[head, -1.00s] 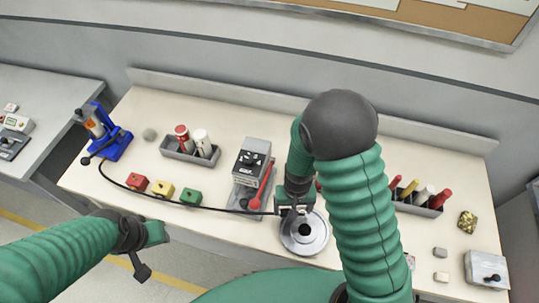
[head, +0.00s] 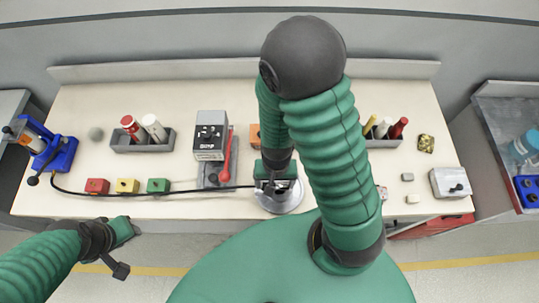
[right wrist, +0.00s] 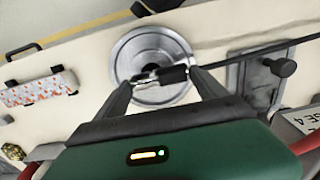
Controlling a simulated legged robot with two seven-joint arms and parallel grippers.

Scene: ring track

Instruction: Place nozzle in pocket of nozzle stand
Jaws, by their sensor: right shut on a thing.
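My right gripper (head: 277,187) is shut on the dark nozzle (right wrist: 172,76), which has a metallic tip and a black hose. In the right wrist view, the nozzle lies across the fingertips in front of a round, ringed metal disc (right wrist: 153,41). The disc also shows below the gripper in the head view (head: 284,208); I cannot tell whether the nozzle touches it. A grey plate with a black knob (right wrist: 252,80) lies beside the disc. I cannot tell which part is the stand's pocket. My left gripper (head: 122,250) is off the bench's front edge, its jaw opening unclear.
The black hose (head: 150,193) runs left to the blue device (head: 58,155). Red, yellow and green blocks (head: 127,186) sit behind it. A grey box with a dial (head: 210,135) and a red lever (head: 228,155) stand left of the gripper. A grey tray (head: 150,146) holds cylinders.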

